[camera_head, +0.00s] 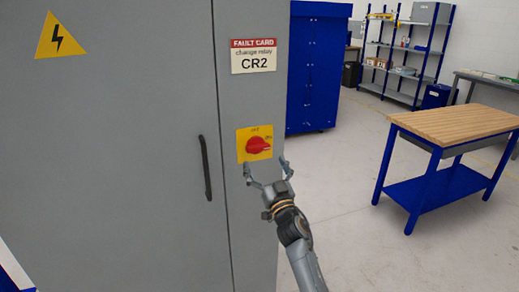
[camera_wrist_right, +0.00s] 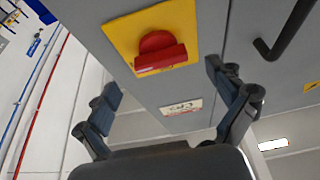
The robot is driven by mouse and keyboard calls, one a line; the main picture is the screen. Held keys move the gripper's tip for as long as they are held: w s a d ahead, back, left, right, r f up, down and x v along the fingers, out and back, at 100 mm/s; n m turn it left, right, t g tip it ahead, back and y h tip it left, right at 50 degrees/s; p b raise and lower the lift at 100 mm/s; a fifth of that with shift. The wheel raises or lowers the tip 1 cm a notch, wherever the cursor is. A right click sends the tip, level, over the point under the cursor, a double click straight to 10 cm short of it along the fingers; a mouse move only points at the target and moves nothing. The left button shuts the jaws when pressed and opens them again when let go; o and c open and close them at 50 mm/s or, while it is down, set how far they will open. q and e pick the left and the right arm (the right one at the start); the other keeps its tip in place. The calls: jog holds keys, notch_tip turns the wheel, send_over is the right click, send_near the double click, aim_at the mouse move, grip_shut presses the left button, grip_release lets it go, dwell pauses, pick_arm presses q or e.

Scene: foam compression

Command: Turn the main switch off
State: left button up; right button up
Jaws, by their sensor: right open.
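The main switch (camera_head: 258,145) is a red rotary knob on a yellow plate (camera_head: 243,153) on the front of the grey cabinet. Its handle lies roughly sideways, toward the "ON" mark at the right; an "OFF" mark is at the top of the plate. My right gripper (camera_head: 265,168) is open just below the knob, its fingers apart on either side and nothing between them. In the right wrist view the red knob (camera_wrist_right: 160,54) lies ahead, between and beyond the spread fingers (camera_wrist_right: 160,90), with no clear contact. My left gripper is not in view.
The grey cabinet (camera_head: 130,130) has a black door handle (camera_head: 205,168) left of the switch and a fault card (camera_head: 254,56) above it, reading CR2. A blue cabinet (camera_head: 315,70), a wooden-topped workbench (camera_head: 460,124) and shelves (camera_head: 405,55) stand behind at the right. Open floor lies between.

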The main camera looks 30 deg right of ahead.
aim_at(257, 147)
jog(key=x, duration=0.4)
jog(key=shift+w+r, duration=0.1)
jog(key=shift+w, duration=0.2)
jog(key=c, duration=1.2)
jog(key=shift+o, duration=0.2)
